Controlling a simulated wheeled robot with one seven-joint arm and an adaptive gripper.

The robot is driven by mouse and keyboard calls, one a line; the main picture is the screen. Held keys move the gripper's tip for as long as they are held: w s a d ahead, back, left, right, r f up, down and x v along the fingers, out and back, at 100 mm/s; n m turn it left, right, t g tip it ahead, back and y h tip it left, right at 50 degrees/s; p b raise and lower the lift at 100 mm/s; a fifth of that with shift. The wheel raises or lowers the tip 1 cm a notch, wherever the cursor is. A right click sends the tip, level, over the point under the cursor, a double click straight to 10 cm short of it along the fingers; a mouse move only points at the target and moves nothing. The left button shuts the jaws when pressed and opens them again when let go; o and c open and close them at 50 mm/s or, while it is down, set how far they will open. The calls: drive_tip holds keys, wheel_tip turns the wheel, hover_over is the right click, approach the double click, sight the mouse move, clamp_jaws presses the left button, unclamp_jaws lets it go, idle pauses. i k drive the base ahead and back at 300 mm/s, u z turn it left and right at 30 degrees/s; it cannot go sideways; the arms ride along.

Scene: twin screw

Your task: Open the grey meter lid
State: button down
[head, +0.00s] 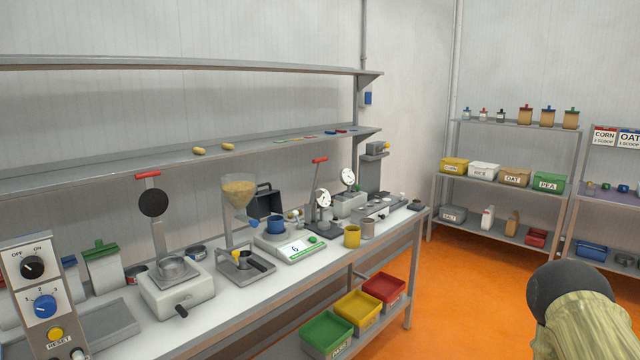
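I cannot tell for sure which device is the grey meter. A pale grey device (178,293) with a round metal cup stands on the bench at left centre. Behind its cup an upright post carries a black disc (153,203) and a red handle (147,175); the disc stands clear above the cup. Farther right, a dark device (323,227) has a white dial and a red handle on top. Behind it stands a grey device (348,203) with a dial. A tall grey unit (374,172) stands near the bench's far end. My gripper is not in view.
The white bench (265,292) is crowded with a hopper (239,189), a scale (290,247) and a yellow cup (352,237). Wall shelves (190,165) run above it. A control panel (38,295) is at left. A dark rounded shape (568,290) is unclear. Orange floor is open.

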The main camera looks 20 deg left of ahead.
sight(264, 202)
drive_tip(key=u, duration=0.5)
drive_tip(key=i, duration=0.4)
drive_tip(key=u, duration=0.4)
